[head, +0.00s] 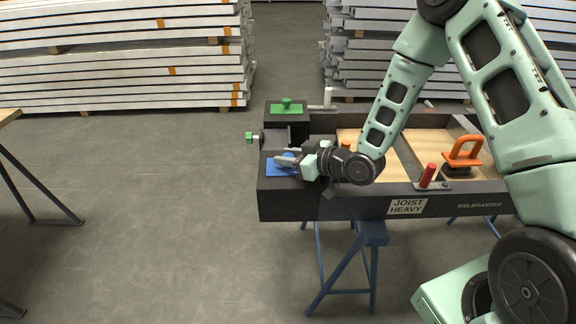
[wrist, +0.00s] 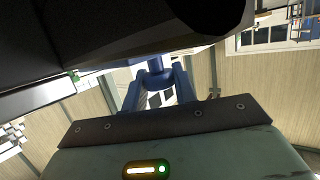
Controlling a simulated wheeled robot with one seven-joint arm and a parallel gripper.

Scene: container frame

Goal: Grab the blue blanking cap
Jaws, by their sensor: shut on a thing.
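The blue blanking cap (head: 274,170) sits on the near left corner of the dark frame (head: 300,206) in the head view. It has a flat square plate with a small raised blue part on top. My gripper (head: 284,157) comes in from the right, lying almost level above the plate, and its pale fingers are shut on the cap's raised part. The fingers and my wrist hide part of the cap.
A green cap (head: 286,108) sits on the far left corner of the frame, and a small green knob (head: 249,136) sticks out at left. An orange handle (head: 463,152) and a red cylinder (head: 428,175) stand to the right. Blue trestles (head: 371,235) carry the frame.

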